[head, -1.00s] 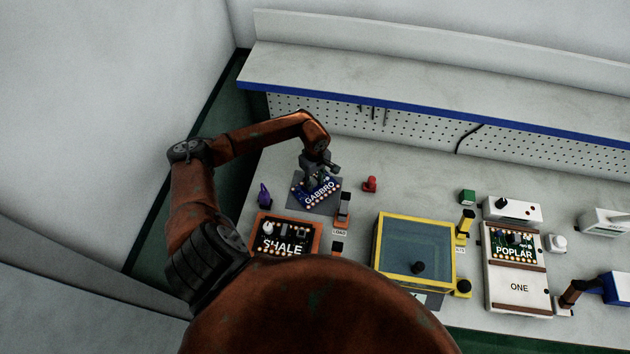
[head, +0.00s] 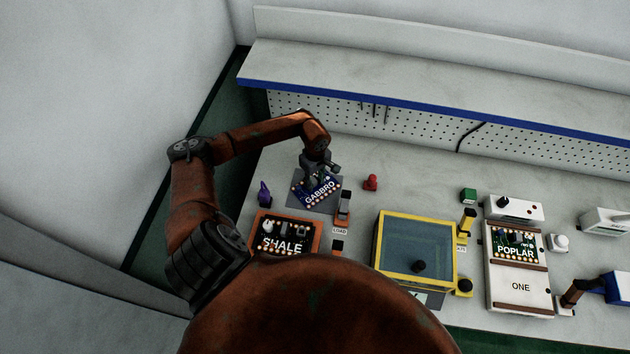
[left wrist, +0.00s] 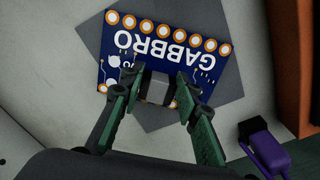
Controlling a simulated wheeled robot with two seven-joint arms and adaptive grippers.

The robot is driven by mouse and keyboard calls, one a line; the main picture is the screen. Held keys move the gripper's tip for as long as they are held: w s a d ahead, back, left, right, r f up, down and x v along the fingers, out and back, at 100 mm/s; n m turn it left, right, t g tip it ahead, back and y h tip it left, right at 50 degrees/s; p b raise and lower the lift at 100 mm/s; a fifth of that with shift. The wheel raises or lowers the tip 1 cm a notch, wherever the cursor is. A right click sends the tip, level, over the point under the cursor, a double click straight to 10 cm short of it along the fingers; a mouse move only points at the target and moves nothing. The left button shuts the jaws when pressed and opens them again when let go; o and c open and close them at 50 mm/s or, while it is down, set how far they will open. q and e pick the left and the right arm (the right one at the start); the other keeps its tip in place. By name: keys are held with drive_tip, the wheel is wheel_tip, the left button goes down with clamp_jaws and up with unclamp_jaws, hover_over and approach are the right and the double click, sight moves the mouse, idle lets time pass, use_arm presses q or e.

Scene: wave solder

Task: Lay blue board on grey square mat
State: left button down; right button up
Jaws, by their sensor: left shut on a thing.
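The blue board (head: 322,194), printed GABBRO, is at the grey square mat (head: 300,202) on the left of the bench. In the left wrist view the board (left wrist: 170,48) overlaps the mat (left wrist: 215,20), turned relative to it, with its upper left end past the mat's edge. My left gripper (head: 314,180) is directly above the board. In the left wrist view its green fingers (left wrist: 160,78) are closed on a dark block on the board. I cannot tell whether the board touches the mat. My right gripper is in neither view.
An orange-framed SHALE board (head: 287,236) lies just in front. A purple item (head: 264,194) stands left of the mat, a red one (head: 371,182) right. A yellow-framed tank (head: 415,248) and a white fixture with the POPLAR board (head: 515,250) stand farther right.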

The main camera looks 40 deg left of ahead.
sight(315, 183)
use_arm(q)
drive_tip(key=c, duration=1.4)
unclamp_jaws()
drive_tip(key=shift+r+p, duration=0.5)
wheel_tip(315, 183, up, 6)
drive_tip(key=p, duration=0.6)
drive_tip(key=shift+r, duration=0.2)
drive_tip(key=shift+w+d+r+m+b, duration=0.65)
drive_tip(key=shift+d+r+m+b, duration=0.3)
drive_tip(key=shift+d+r+m, duration=2)
drive_tip(key=shift+w+d+r+m+b, duration=0.8)
drive_tip(key=shift+d+r+m, duration=1.3)
drive_tip(key=shift+r, duration=1.65)
drive_tip(key=shift+w+d+r+m+b, duration=0.5)
drive_tip(key=shift+d+r+m+b, duration=0.55)
drive_tip(key=shift+d+r+m, duration=1.65)
